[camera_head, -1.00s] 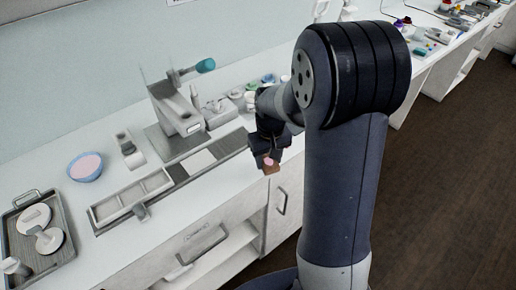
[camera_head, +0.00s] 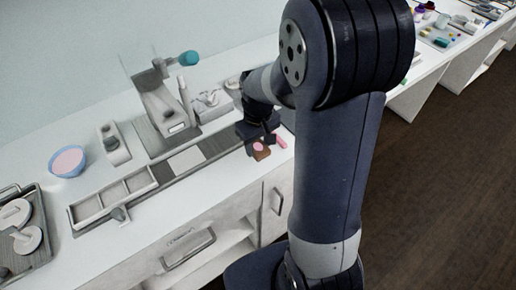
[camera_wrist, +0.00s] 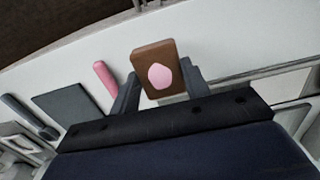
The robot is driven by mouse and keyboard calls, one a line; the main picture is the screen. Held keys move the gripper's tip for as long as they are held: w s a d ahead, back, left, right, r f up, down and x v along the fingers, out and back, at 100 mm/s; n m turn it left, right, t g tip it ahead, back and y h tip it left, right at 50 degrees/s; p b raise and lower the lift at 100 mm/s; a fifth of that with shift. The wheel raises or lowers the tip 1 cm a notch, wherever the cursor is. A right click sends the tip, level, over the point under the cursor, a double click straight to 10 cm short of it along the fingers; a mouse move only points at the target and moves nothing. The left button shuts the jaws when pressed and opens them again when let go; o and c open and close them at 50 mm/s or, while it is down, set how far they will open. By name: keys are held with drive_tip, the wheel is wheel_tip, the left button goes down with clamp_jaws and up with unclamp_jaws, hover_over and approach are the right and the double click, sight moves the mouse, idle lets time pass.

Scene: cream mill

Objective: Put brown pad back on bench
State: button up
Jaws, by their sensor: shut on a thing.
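The brown pad (camera_wrist: 146,57) is a small brown block with a pink patch on its face. In the wrist view it sits between the two fingers of my gripper (camera_wrist: 157,85), which is shut on it. In the head view the brown pad (camera_head: 261,151) shows at the end of my gripper (camera_head: 258,140), over the front part of the white bench (camera_head: 165,215). I cannot tell whether the pad touches the bench top. My arm hides part of the bench behind the gripper.
A pink stick (camera_wrist: 106,75) and a dark grey square (camera_wrist: 68,105) lie beside the pad. A grey machine (camera_head: 165,105) with a long tray (camera_head: 110,197) stands to the left. A blue bowl (camera_head: 67,161) stands farther left. The bench's front edge is close to the pad.

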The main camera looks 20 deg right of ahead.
sight(258, 147)
drive_tip(key=shift+f, duration=1.45)
drive_tip(key=shift+f, duration=0.2)
drive_tip(key=o, duration=0.9)
drive_tip(key=shift+r, duration=0.15)
wheel_tip(258, 147, up, 12)
drive_tip(key=shift+r, duration=0.1)
